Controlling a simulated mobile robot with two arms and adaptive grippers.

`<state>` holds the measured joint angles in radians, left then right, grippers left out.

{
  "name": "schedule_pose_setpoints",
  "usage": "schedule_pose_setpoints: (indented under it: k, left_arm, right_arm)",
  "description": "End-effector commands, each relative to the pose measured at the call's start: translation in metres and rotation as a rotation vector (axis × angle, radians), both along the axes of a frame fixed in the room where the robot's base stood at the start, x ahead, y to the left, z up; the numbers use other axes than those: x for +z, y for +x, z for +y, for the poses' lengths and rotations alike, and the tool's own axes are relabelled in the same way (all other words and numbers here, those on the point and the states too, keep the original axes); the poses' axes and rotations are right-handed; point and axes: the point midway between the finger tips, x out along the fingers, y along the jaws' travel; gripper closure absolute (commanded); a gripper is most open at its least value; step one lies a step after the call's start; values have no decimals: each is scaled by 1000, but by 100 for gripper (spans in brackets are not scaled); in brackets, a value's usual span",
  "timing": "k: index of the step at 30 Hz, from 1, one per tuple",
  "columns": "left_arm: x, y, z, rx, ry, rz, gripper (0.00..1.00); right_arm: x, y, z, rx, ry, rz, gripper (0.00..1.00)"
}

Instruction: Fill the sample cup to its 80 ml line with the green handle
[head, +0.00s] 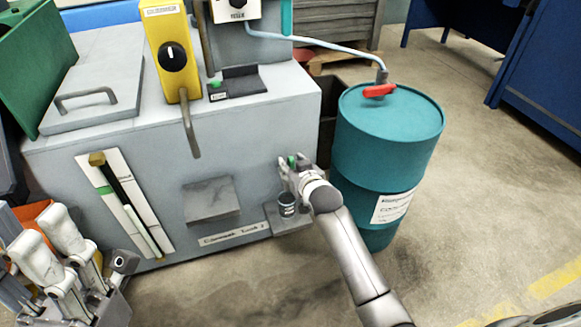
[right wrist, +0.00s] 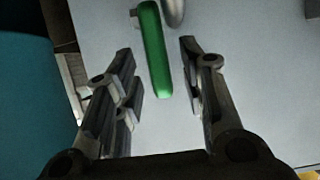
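The green handle (head: 291,161) is on the upper right front of the grey tank, mostly hidden by my right gripper (head: 284,174) in the head view. In the right wrist view the green handle (right wrist: 155,55) hangs between the two spread fingers of my right gripper (right wrist: 160,85), with a gap on each side. My right gripper is open and holds nothing. A small dark sample cup (head: 287,205) with pale marks stands upright on a ledge (head: 300,223) below the gripper. Its fill level is too small to tell.
A teal drum (head: 365,155) with a red lever (head: 379,90) stands right of the grey tank (head: 110,170). A yellow column with a black knob (head: 173,57) rises from the tank top. A gauge strip (head: 125,203) is on its front. Floor in front is clear.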

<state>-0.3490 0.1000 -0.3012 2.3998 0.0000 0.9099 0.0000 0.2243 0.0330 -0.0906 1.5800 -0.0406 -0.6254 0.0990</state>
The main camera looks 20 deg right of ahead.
Motion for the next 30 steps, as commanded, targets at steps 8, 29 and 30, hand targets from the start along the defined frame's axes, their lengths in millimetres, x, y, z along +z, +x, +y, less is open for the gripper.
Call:
schedule_pose_setpoints:
  k: [8,29,30]
  left_arm:
    - [-13,2,0,1,3,9,60]
    - [-13,2,-1,0,4,11,60]
    - [-13,2,-1,0,4,11,60]
  right_arm:
    - [-9,21,1,0,0,-1,62]
    - [-9,21,1,1,1,0,100]
    - [-9,21,1,1,1,0,100]
